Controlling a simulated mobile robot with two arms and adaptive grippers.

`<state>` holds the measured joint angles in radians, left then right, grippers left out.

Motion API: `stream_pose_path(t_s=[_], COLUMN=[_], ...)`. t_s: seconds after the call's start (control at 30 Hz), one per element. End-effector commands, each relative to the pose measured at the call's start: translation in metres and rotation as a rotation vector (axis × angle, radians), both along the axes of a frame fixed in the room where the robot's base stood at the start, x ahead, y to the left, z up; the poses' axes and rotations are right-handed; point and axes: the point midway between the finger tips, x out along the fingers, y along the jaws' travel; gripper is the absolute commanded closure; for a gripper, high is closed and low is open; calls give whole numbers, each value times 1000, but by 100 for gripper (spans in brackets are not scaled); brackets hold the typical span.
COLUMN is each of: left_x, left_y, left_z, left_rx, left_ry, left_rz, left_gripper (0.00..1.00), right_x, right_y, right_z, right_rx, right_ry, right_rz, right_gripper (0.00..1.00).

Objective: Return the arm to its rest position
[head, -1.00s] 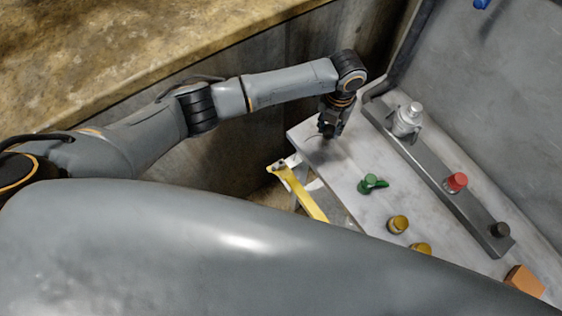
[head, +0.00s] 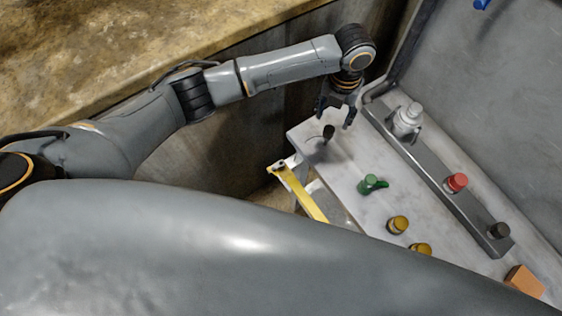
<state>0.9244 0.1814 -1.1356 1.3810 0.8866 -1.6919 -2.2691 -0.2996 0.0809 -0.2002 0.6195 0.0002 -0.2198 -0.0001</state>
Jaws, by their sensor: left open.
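My left arm comes in from the left and reaches over the corner of a pale panel (head: 345,170). My left gripper (head: 334,116) hangs at its end, pointing down, with its fingers apart and nothing between them. A small black knob or lever (head: 328,133) stands on the panel just below the gripper, and the gripper appears apart from it. My right gripper is not in view.
The panel carries a green knob (head: 371,184), yellow knobs (head: 398,224) and an orange block (head: 524,281). A grey bar (head: 436,174) holds a silver fitting (head: 407,119), a red button (head: 457,182) and a black knob (head: 499,231). A yellow lever (head: 298,192) stands at the panel's left edge.

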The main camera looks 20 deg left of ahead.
Motion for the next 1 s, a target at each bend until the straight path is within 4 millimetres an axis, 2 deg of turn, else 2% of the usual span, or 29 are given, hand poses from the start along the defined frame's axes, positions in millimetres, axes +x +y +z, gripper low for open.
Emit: stream_pose_path(t_s=[0.03, 0.2, 0.33, 0.5, 0.67, 0.77, 0.87, 1.0], left_x=[1, 1, 0, 0, -3, -15, -38, -74], left_y=[0, 0, 0, 0, -1, -9, -22, -33], left_z=[12, 41, 54, 59, 56, 46, 29, 9], left_rx=[-1, -1, 0, 0, -7, -44, -120, -253], left_ry=[-3, -1, 0, 1, 3, 10, 27, 70], left_rz=[0, 0, 2, 1, 12, 86, 257, 638], left_gripper=[45, 45, 45, 45, 45, 45, 45, 45], right_x=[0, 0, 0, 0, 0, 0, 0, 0], right_y=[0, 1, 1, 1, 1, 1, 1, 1], right_z=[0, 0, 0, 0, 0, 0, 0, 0], right_rx=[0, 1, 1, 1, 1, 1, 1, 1], right_ry=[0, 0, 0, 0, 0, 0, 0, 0], right_rz=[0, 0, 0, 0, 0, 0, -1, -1], right_gripper=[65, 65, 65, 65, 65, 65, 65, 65])
